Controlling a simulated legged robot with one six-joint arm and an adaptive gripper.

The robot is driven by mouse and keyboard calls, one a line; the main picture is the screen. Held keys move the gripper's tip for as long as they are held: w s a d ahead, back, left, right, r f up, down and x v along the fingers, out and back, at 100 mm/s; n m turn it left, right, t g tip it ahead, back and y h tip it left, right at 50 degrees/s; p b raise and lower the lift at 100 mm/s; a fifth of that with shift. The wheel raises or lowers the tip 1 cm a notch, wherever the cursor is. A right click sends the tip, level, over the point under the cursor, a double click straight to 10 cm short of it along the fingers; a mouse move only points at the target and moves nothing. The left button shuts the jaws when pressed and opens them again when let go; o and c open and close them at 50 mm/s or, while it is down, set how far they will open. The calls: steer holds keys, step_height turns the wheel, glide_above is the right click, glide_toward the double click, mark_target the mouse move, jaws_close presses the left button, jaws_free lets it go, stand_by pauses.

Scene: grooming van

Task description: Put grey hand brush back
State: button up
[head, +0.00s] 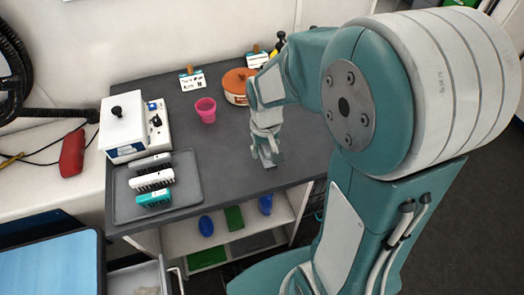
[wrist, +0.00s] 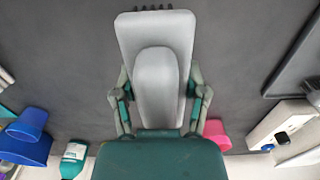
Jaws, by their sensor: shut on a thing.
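The grey hand brush (wrist: 155,35) fills the upper middle of the wrist view, with dark bristle tips at its top edge. My gripper (wrist: 160,100) is shut on it, one finger on each side. In the head view my gripper (head: 268,150) is over the right part of the dark table; the brush is hard to make out there. A dark grey tray (head: 125,207) lies at the table's front left. On it are a grey brush (head: 150,161), a white brush (head: 152,179) and a teal brush (head: 153,197), side by side.
A white device with a black knob (head: 123,125) stands behind the tray. A pink cup (head: 205,109) and an orange-brown pot (head: 238,85) stand farther back. The dark tabletop (head: 230,155) between tray and gripper is clear. Shelves below hold blue and green items.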

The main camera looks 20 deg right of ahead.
steer(key=shift+w+f, duration=0.55)
steer(key=shift+f, duration=0.15)
steer(key=shift+w+f, duration=0.15)
steer(key=shift+f, duration=0.8)
steer(key=shift+w+f, duration=0.15)
steer(key=shift+f, duration=0.75)
steer(key=shift+f, duration=0.1)
steer(key=o, duration=1.2)
step_height(320, 180, up, 12)
steer(key=shift+r, duration=0.15)
steer(key=s+r+t, duration=0.5)
steer(key=s+r, duration=0.4)
steer(key=s, duration=0.5)
steer(key=shift+r+t, duration=0.25)
steer(key=shift+t, duration=0.05)
